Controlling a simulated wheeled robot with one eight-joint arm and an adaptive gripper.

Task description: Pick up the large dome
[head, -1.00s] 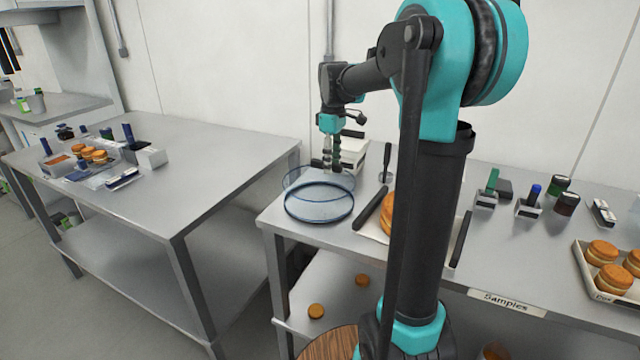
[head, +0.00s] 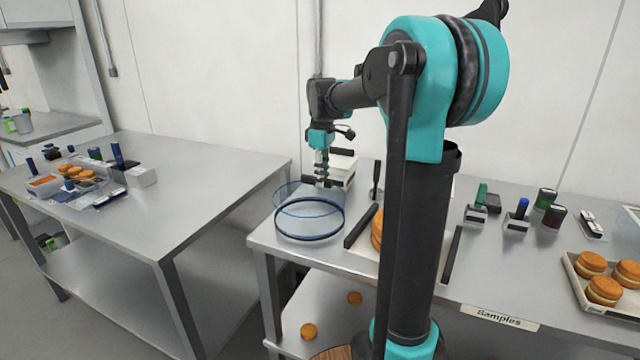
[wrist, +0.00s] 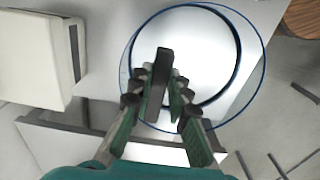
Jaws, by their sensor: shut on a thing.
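The large dome is clear with a dark blue rim (head: 309,239). It stands at the left front corner of the right-hand table. In the wrist view its blue rim (wrist: 264,62) fills the upper middle and right. My gripper (head: 322,182) points down at the dome's back right side. In the wrist view my gripper (wrist: 160,88) is shut on a dark upright bar, which appears to be the dome's handle. The fingers partly cover where the bar joins the dome. I cannot tell any gap between the dome and the table.
A white box (head: 343,168) stands close behind my gripper; it also shows at left in the wrist view (wrist: 35,60). A board with a bun (head: 376,230) lies to the right. Stamps and a tray of buns (head: 598,308) are farther right. The left table (head: 200,190) has a large bare top.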

